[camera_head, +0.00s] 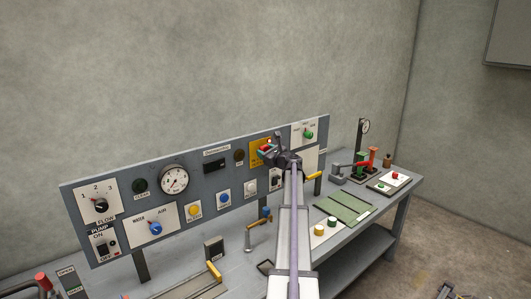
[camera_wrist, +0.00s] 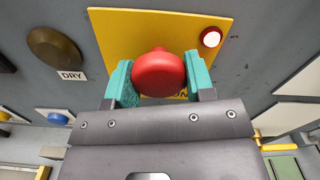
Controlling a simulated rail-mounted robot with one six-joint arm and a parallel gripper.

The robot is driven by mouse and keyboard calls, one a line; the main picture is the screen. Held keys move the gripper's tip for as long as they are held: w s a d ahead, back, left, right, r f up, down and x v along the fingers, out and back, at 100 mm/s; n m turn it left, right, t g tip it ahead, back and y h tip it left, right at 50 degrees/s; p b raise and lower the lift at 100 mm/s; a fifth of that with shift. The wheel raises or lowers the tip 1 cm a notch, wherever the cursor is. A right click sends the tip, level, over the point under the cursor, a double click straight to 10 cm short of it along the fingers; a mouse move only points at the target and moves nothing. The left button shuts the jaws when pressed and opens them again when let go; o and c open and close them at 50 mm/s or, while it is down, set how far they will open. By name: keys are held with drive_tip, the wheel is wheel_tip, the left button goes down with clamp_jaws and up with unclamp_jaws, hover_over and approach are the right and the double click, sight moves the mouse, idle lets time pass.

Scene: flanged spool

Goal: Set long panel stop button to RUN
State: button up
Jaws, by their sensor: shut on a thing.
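The stop button is a red mushroom knob (camera_wrist: 158,73) on a yellow plate (camera_wrist: 110,22) of the long grey panel (camera_head: 216,183). A small lamp with a pale lit centre and red rim (camera_wrist: 210,38) sits at the plate's upper right. My gripper (camera_wrist: 158,82) has its two teal fingers on either side of the red knob, shut on it. In the head view my gripper (camera_head: 267,149) is at the yellow plate (camera_head: 257,158), covering part of it. The plate's lettering is mostly hidden by the knob and fingers.
A dark round part labelled DRY (camera_wrist: 54,49) is left of the plate. A blue button (camera_head: 223,198) and a yellow button (camera_head: 194,209) sit lower left, and a green knob (camera_head: 308,134) is on the right. Below, the bench (camera_head: 180,265) carries several devices and a green mat (camera_head: 343,207).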

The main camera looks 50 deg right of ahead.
drive_tip(key=c, duration=0.4)
drive_tip(key=shift+v, duration=0.95)
drive_tip(key=o, duration=1)
drive_tip(key=v, duration=1.1)
